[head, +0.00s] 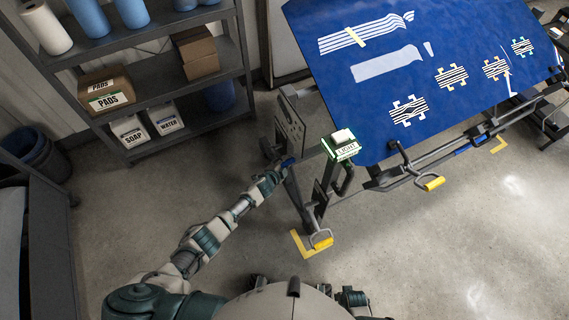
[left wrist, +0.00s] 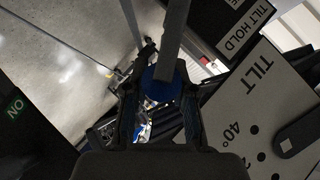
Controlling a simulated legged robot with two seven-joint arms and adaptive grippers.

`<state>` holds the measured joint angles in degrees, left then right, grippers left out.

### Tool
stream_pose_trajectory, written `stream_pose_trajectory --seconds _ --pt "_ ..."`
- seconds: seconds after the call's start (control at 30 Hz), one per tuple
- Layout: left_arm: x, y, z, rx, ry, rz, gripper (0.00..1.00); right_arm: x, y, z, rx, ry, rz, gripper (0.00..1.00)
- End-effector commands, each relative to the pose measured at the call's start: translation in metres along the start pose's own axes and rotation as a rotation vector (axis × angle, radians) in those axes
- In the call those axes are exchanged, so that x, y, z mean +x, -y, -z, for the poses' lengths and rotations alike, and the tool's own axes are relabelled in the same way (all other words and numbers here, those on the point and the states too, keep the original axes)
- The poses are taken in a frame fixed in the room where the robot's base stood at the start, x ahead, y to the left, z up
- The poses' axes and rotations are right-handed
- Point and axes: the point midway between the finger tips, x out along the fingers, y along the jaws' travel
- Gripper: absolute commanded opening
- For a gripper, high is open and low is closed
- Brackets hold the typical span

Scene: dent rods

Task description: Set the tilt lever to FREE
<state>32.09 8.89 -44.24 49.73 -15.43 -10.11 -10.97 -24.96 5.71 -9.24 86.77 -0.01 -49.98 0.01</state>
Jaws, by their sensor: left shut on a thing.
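The tilt lever shows in the left wrist view as a grey bar (left wrist: 174,35) coming down to a blue grip (left wrist: 163,92). My left gripper (left wrist: 160,100) is shut on this blue grip, one finger on each side. In the head view my left gripper (head: 280,168) is at the left end of the blue table, beside the grey plate (head: 290,125), with the blue grip (head: 288,162) at its tip. A label reading TILT HOLD (left wrist: 246,30) is near the bar in the wrist view. No FREE marking is readable. My right gripper is not in view.
A plate marked TILT 40° (left wrist: 250,110) lies close right of the gripper in the wrist view. The tilted blue table (head: 385,85) fills the upper right, with a LIGHT box (head: 342,147) and yellow-gripped handles (head: 321,243) nearby. Shelves (head: 150,55) stand left. Floor between is clear.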

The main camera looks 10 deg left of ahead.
Motion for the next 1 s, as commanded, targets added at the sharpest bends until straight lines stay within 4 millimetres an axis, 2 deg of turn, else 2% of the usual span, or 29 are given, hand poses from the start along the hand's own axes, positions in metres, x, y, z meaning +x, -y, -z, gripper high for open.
stream_pose_trajectory --seconds 0.07,0.1,0.2,0.53,0.67,0.77,1.0 --pt "0.001 0.004 0.003 -0.001 -0.004 0.005 0.0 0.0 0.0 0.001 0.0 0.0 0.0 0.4" --pt "0.001 0.004 0.003 -0.001 -0.004 0.005 0.28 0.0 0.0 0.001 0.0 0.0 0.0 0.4" --pt "0.0 0.003 0.002 -0.001 -0.004 0.004 0.52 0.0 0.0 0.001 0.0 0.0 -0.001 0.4" --pt "-0.001 0.001 0.0 -0.001 0.0 0.002 0.52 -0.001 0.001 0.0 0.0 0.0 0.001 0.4" --pt "-0.007 0.002 -0.001 -0.001 0.0 0.003 0.52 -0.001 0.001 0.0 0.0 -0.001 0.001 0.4" --pt "-0.019 0.001 -0.001 0.001 0.0 0.003 0.52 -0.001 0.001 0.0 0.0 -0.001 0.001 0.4" --pt "-0.062 0.0 0.0 0.0 -0.002 0.0 0.52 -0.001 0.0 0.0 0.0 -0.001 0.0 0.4"
